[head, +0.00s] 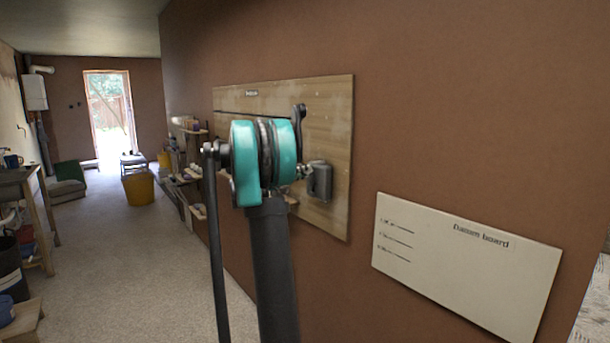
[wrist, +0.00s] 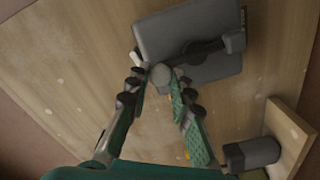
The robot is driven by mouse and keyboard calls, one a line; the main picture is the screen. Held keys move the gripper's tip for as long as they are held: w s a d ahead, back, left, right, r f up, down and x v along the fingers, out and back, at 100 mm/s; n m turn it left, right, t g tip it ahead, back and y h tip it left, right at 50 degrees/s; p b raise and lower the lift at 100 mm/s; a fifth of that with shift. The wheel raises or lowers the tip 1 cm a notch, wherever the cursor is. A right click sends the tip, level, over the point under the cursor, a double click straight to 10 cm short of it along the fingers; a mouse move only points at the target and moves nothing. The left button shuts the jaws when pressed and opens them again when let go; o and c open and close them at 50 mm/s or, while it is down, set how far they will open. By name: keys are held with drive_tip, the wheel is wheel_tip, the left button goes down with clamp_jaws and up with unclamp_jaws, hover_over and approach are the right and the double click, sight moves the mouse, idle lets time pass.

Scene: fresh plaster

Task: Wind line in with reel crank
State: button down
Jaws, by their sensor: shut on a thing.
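The reel (wrist: 185,30) is a dark grey box-like body on a pale wooden board (head: 335,110) fixed to the brown wall. Its dark crank arm (wrist: 203,51) crosses the reel's face in the wrist view, ending in a rounded grey knob (wrist: 160,77). My gripper (wrist: 162,84) has its green and dark fingers on either side of this knob and is shut on it. In the head view the grey reel body (head: 320,182) shows right of my teal arm joint. My gripper is small there, and my arm hides much of the contact. I cannot make out any line.
A dark cylinder (wrist: 250,154) and a wooden ledge (wrist: 291,143) stand close to the gripper at lower right in the wrist view. A white datum board (head: 465,265) hangs on the wall to the right. The floor (head: 120,250) at left is open, with a yellow bucket (head: 139,188) farther back.

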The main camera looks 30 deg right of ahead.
drive_tip(key=shift+w+a+f+n, duration=0.1)
drive_tip(key=shift+w+f+n, duration=0.5)
drive_tip(key=shift+n, duration=1.45)
drive_tip(key=shift+w+a+f+n, duration=0.1)
drive_tip(key=shift+w+f+n, duration=0.45)
drive_tip(key=shift+n, duration=1.45)
drive_tip(key=shift+w+f+n, duration=0.3)
drive_tip(key=shift+w+n, duration=0.6)
drive_tip(key=shift+n, duration=1.15)
drive_tip(key=c, duration=1.3)
unclamp_jaws()
drive_tip(key=a, duration=0.8)
drive_tip(key=s+a, duration=0.1)
drive_tip(key=a, duration=0.3)
